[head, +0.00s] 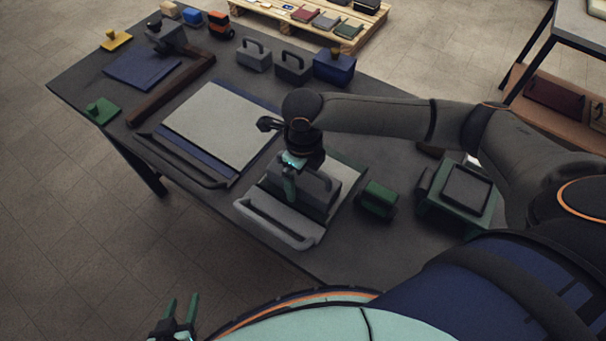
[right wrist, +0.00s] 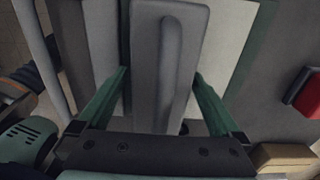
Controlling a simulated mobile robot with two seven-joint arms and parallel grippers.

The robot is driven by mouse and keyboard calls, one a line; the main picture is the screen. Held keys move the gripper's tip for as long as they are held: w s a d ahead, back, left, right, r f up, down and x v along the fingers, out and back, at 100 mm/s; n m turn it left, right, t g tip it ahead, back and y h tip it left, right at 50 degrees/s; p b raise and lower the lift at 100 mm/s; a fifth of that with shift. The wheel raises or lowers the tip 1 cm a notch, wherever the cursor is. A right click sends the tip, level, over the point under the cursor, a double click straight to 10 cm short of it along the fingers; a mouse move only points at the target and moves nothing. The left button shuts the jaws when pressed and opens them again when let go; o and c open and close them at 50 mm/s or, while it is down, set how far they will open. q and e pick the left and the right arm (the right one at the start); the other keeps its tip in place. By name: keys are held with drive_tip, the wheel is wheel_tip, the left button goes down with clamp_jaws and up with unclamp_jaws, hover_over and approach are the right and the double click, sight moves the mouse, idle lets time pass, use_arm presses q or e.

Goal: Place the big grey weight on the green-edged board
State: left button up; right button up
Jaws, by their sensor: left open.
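The big grey weight (head: 318,190), a block with a bar handle on top, appears to stand on the green-edged board (head: 350,172), near its grey front handle. In the right wrist view the weight (right wrist: 147,75) lies between my right fingers, with the pale board and a dark green edge (right wrist: 262,40) around it. My right gripper (head: 290,188) is over the weight; in the wrist view its fingers (right wrist: 160,75) are spread, one on each side. Finger contact is unclear. My left gripper (head: 180,312) is open and empty at the bottom left, off the table.
A blue-edged board (head: 222,125) lies left of the weight. A green block (head: 378,200) and a green framed device (head: 458,195) stand to the right. Another grey weight (head: 254,58), a black one (head: 293,68) and a blue one (head: 334,69) stand at the back.

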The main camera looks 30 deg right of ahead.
wheel_tip(320, 180, up, 12)
drive_tip(key=shift+r, duration=0.1)
idle(0.5)
idle(0.5)
